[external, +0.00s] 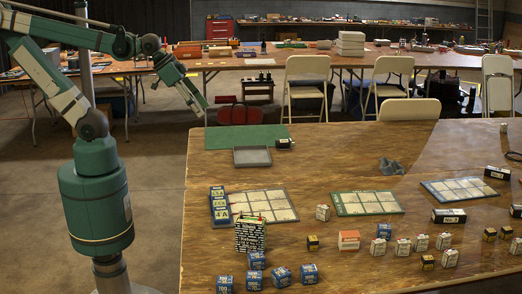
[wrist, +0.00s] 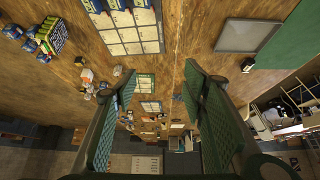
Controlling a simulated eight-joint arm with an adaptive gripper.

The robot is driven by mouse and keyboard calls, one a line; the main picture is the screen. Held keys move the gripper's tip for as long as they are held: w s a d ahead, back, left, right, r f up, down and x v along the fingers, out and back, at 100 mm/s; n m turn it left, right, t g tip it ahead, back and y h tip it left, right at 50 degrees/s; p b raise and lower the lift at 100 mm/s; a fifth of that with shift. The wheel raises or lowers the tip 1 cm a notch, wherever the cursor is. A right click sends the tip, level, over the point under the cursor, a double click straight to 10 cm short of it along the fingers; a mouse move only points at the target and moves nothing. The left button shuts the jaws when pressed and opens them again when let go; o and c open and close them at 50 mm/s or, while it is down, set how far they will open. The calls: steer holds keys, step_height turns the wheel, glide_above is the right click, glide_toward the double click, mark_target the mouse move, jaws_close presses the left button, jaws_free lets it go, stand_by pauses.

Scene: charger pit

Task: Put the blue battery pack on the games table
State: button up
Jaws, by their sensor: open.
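My gripper (wrist: 160,80) is open and empty, its two fingers wide apart in the wrist view. In the external view my gripper (external: 199,103) hangs in the air above the back left of the wooden table. Several small blue boxes with white print, such as one blue box (external: 281,276), stand at the table's front left, well away from my gripper. Another blue box (external: 384,231) stands farther right. Which blue item is the battery pack is unclear. No table is marked as the games table.
The wooden table (external: 300,150) holds a green mat (external: 230,136), a grey tray (external: 252,157), grid cards (external: 366,203), and a dark printed box (external: 250,235). White, black and orange boxes crowd the right. Folding chairs (external: 306,85) stand behind.

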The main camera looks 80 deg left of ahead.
steer(key=shift+s+a+f+n, duration=0.15)
steer(key=shift+s+a+f, duration=0.05)
steer(key=shift+s+a, duration=0.3)
steer(key=shift+s+a+f+n, duration=0.15)
steer(key=shift+s+a, duration=0.2)
steer(key=shift+s, duration=0.1)
steer(key=shift+f, duration=0.15)
